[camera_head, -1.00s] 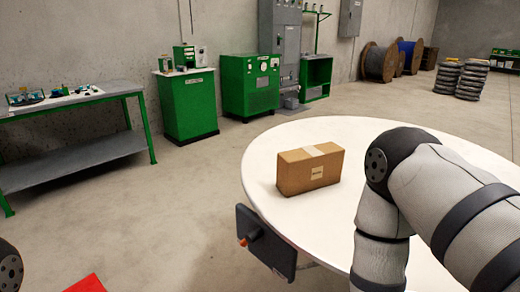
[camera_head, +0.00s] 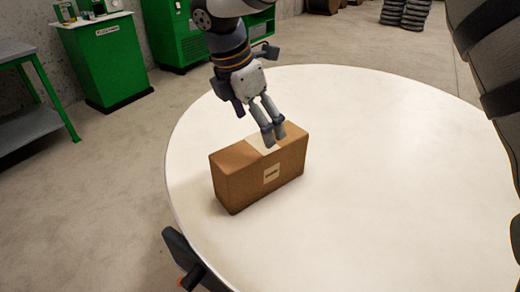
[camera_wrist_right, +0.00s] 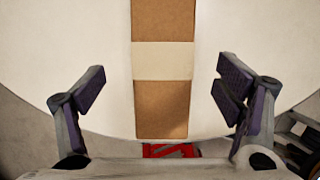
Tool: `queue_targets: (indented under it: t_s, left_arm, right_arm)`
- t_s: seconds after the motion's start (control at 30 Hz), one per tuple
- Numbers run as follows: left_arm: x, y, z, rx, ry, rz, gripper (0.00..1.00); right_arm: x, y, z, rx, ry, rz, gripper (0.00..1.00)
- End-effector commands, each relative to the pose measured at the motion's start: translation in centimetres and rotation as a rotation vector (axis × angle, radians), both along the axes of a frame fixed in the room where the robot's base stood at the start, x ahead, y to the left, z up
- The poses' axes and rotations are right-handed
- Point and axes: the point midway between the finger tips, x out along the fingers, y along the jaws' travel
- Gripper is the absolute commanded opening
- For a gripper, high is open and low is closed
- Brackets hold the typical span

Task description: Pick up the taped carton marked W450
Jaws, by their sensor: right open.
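The taped carton (camera_head: 235,180) is a brown box standing on the white round table (camera_head: 400,190). It has a pale tape strip across its top and a small label on its front, too small to read. My right gripper (camera_head: 272,138) points down at the carton's top, close to the tape. In the right wrist view the carton (camera_wrist_right: 162,105) lies between the two open fingers of the gripper (camera_wrist_right: 163,85), with a gap on each side. In the head view I cannot tell whether the fingertips touch the carton.
The table is clear around the carton, with much free room to the right. Green cabinets (camera_head: 105,60) and a green-legged workbench (camera_head: 25,110) stand beyond the table at the left. Stacked dark tyre-like rings (camera_head: 405,12) stand at the back.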

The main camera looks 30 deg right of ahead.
Motion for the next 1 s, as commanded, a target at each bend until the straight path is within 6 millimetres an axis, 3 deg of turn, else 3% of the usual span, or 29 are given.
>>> queue_targets:
  t_s: [0.13,0.33,0.5,0.63,0.83,1.0]
  left_arm:
    - [-0.3,0.0,-0.2,0.001,0.01,0.001,0.34]
    - [-0.4,0.0,-0.3,0.001,0.013,0.001,0.34]
    - [-0.5,0.0,-0.5,0.0,0.018,0.0,0.34]
    - [-0.6,0.0,-0.5,0.0,0.019,0.0,0.34]
    - [-0.5,0.0,-0.5,0.0,0.018,0.0,0.34]
    - [-0.5,0.0,-0.5,0.0,0.018,0.0,0.34]
  right_arm:
    - [0.0,-1.0,-3.7,0.001,0.01,-0.001,0.85]
    - [0.3,-1.7,-6.3,0.001,0.005,-0.001,0.85]
    - [0.6,-2.2,-9.7,0.001,0.007,-0.002,0.85]
    - [0.8,-2.6,-10.9,0.001,0.002,-0.001,0.85]
    - [0.8,-2.7,-10.9,0.0,0.0,-0.001,0.85]
    - [0.8,-2.7,-10.9,0.0,0.0,0.0,0.49]
